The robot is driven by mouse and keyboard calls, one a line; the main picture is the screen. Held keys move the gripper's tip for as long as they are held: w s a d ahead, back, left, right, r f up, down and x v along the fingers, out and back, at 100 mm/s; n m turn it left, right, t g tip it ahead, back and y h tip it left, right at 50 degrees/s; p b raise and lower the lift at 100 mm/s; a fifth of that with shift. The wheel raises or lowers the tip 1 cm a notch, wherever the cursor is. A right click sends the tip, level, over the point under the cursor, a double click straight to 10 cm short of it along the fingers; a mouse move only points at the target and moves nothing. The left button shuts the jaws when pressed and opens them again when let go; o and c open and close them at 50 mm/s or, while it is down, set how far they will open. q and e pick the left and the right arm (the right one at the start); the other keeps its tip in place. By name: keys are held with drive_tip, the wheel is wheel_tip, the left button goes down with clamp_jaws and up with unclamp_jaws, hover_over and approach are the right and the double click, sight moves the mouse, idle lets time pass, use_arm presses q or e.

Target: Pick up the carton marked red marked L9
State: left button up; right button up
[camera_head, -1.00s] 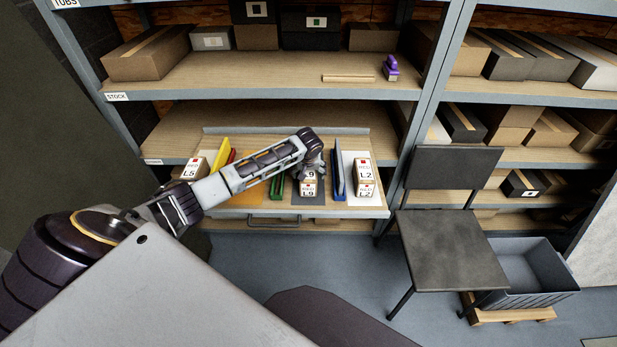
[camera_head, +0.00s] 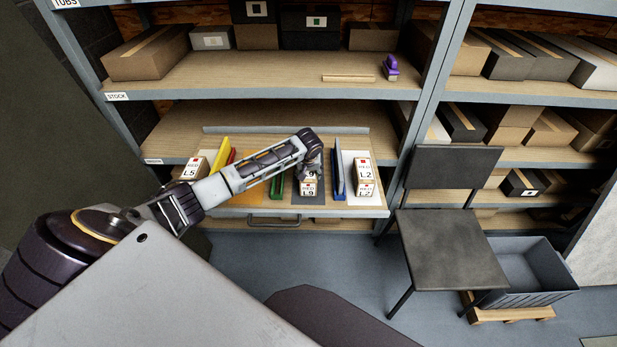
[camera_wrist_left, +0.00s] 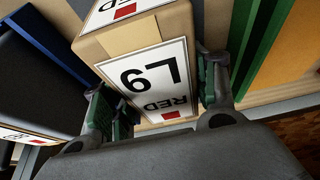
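The carton marked red L9 (camera_head: 308,188) stands upright on a dark grey mat (camera_head: 297,199) on the pull-out tray. In the left wrist view the carton (camera_wrist_left: 150,80) shows its white label with L9, RED and a red square. My left gripper (camera_head: 314,165) is over the carton from above and hides part of its top. In the left wrist view the green-padded fingers (camera_wrist_left: 157,100) lie along two opposite sides of the carton, seemingly touching both. I cannot tell any gap under the carton. My right gripper is out of view.
A blue divider (camera_head: 338,178) stands close right of the carton, a green one (camera_head: 277,184) to its left. The L2 carton (camera_head: 364,178) is further right, the L5 carton (camera_head: 192,169) far left. A shelf board (camera_head: 260,92) hangs above; a chair (camera_head: 450,250) stands right.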

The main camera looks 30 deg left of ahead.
use_arm(q)
drive_tip(key=shift+w+r, duration=0.1)
drive_tip(key=c, duration=0.9)
drive_tip(key=shift+o, duration=0.2)
drive_tip(key=shift+r+b, duration=0.2)
drive_tip(key=shift+b, duration=0.35)
wheel_tip(320, 180, up, 10)
drive_tip(key=shift+r+p, duration=0.1)
drive_tip(key=shift+p, duration=0.25)
